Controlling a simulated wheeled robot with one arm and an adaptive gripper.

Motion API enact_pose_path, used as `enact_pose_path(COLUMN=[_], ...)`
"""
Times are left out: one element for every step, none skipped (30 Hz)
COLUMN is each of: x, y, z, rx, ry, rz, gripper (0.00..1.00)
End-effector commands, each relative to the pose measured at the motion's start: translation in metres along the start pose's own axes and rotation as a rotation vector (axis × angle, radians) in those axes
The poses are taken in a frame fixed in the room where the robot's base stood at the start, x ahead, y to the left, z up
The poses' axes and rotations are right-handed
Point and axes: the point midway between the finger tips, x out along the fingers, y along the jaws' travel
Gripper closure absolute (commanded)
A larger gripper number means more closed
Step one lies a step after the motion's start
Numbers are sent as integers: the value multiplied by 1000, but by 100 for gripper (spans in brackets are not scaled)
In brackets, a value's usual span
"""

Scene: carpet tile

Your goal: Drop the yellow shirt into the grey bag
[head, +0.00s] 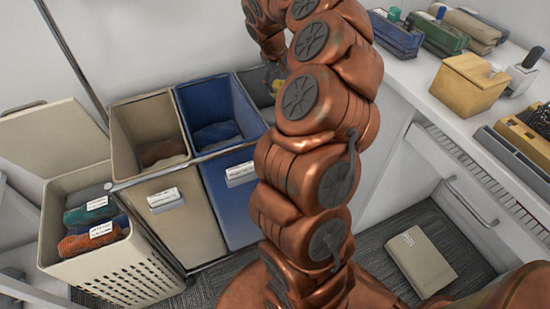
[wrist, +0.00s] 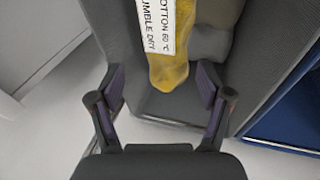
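The yellow shirt (wrist: 168,76) is a narrow bundle with a white care label, seen at the top middle of the wrist view. The grey bag (wrist: 112,32) lies around and beyond it; its rim also shows in the head view (head: 252,84), partly behind my arm. My gripper (wrist: 161,80) is open, with clear gaps between the shirt and both fingers. The shirt is over or inside the bag's mouth; I cannot tell whether it rests on anything. In the head view a small yellow patch (head: 271,74) shows at the grey bag, and my arm hides most of the gripper.
A blue bag (head: 215,108) and a beige bag (head: 146,117) stand left of the grey one, each with cloth inside. A beige basket (head: 110,262) of clothes is at far left. A counter (head: 428,75) with boxes runs along the right. A beige box (head: 418,262) lies on the carpet.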

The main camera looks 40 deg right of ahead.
Motion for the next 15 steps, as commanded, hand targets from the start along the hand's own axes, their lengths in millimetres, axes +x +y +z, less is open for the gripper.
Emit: enact_pose_path(x=[0, 0, 0, 0, 0, 0, 0, 0, 0, 0, 0, 0, 0, 0, -1], y=[0, 0, 0, 0, 0, 0, 0, 0, 0, 0, 0, 0, 0, 0, 0], z=[0, 0, 0, 0, 0, 0, 0, 0, 0, 0, 0, 0, 0, 0, 0], rx=[0, 0, 0, 0, 0, 0, 0, 0, 0, 0, 0, 0, 0, 0, 0], ry=[0, 0, 0, 0, 0, 0, 0, 0, 0, 0, 0, 0, 0, 0, 0], rz=[0, 0, 0, 0, 0, 0, 0, 0, 0, 0, 0, 0, 0, 0, 0], gripper=[13, 10, 6, 3, 1, 1, 1, 1, 1, 1, 1, 1, 1, 1, 1])
